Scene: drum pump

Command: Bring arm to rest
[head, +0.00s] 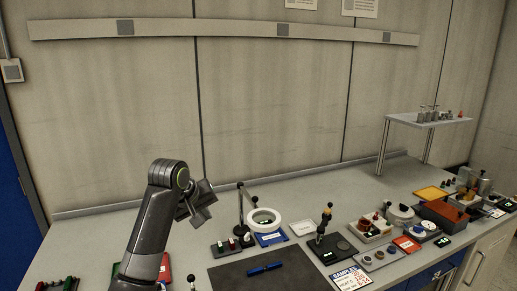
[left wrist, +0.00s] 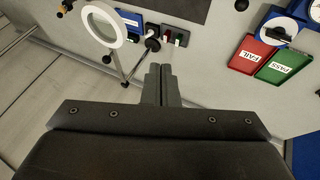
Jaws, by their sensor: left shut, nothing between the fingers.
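My left arm comes up from the lower left in the head view, with its gripper (head: 200,203) held in the air above the bench. In the left wrist view the two fingers of the left gripper (left wrist: 162,72) lie together, shut, with nothing between them. The bench (head: 360,186) lies below and behind the gripper. The white ring lamp on its stand (head: 264,215) is just right of the gripper in the head view. It also shows beyond the fingers in the left wrist view (left wrist: 126,35). My right gripper is in neither view.
A dark mat (head: 235,275) with a blue pen-like item (head: 265,268) lies at the front. Several trays and instruments crowd the right side. Red FAIL (left wrist: 250,55) and green PASS (left wrist: 276,64) trays show in the left wrist view. The bench's back strip looks clear.

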